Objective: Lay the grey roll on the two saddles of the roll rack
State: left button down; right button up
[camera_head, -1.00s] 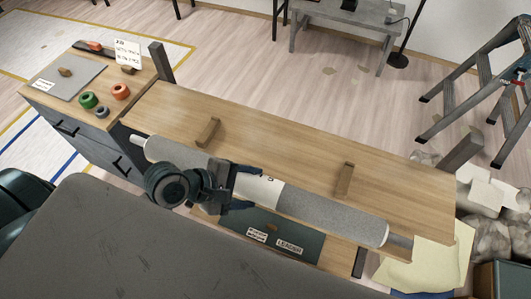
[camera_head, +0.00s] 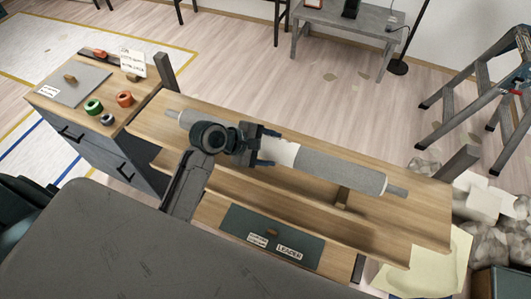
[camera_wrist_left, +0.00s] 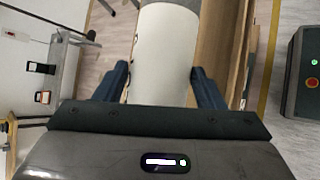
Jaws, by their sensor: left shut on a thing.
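The grey roll (camera_head: 340,172) has a white middle band (camera_head: 283,152) and thin end pins. It lies lengthwise over the wooden roll rack (camera_head: 424,207) in the head view. My left gripper (camera_head: 266,148) is shut on the roll at the white band. In the left wrist view the band (camera_wrist_left: 165,50) sits between the fingers (camera_wrist_left: 160,84). The left saddle is hidden behind the roll and my gripper. I cannot tell whether the roll touches the saddles. My right gripper is not in view.
A dark green plate (camera_head: 270,237) with "LEADER" labels lies in front of the rack. A side cabinet (camera_head: 140,102) at left holds green and orange rings and a grey board. Upright posts stand at both ends. A stepladder (camera_head: 480,90) stands at right.

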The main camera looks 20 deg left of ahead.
aim_at(262, 154)
pick_arm(q)
notch_tip(262, 154, down, 2)
jog(key=shift+f+p, duration=0.15)
jog(key=shift+p, duration=0.35)
jog(key=shift+f, duration=0.45)
jog(key=c, duration=0.8)
grip_release()
jog(key=shift+f, duration=0.15)
jog(key=o, duration=0.5)
jog(key=shift+s, duration=0.1)
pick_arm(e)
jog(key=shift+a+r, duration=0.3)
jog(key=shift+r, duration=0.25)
